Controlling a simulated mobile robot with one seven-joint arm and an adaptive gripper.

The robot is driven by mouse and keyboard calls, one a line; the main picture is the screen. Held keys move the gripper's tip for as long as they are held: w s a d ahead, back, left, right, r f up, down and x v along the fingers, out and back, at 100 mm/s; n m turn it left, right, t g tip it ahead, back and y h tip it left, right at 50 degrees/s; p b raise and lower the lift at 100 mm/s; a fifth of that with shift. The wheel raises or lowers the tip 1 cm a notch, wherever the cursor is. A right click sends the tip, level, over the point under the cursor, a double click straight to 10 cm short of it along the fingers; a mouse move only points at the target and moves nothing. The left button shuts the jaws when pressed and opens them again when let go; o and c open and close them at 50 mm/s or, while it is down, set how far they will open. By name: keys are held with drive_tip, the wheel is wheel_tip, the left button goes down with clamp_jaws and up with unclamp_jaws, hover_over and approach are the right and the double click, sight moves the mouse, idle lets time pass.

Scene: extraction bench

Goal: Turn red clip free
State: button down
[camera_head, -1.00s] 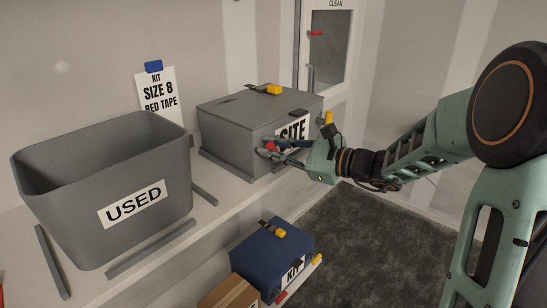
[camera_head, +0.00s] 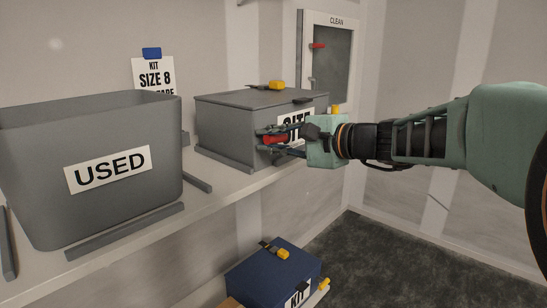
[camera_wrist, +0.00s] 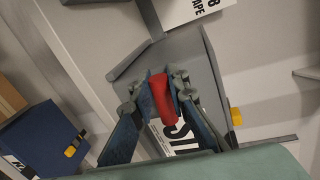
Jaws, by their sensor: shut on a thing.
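The red clip (camera_head: 277,139) is a short red handle on the front of the grey box marked SITE (camera_head: 222,130). My gripper (camera_head: 268,138) reaches in from the right and is shut on the red clip, with one finger above and one below it. In the wrist view the clip (camera_wrist: 161,98) stands between the two blue fingers (camera_wrist: 163,92), slightly tilted. The fingers and clip cover part of the SITE label (camera_wrist: 178,138). Where the clip meets the box is hidden.
A grey USED bin (camera_head: 140,200) stands left on the shelf (camera_head: 195,212), with low rails around it. A yellow latch (camera_head: 277,85) is on the box lid. A blue KIT box (camera_head: 262,272) sits below. A white cabinet marked CLEAN (camera_head: 303,50) is behind. Open floor lies right.

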drive_tip(key=shift+f+n+t+b, duration=0.35)
drive_tip(key=shift+n+b, duration=0.25)
drive_tip(key=shift+b, duration=0.7)
drive_tip(key=c, duration=1.8)
unclamp_jaws()
drive_tip(key=shift+r, duration=0.1)
drive_tip(key=shift+c, duration=0.2)
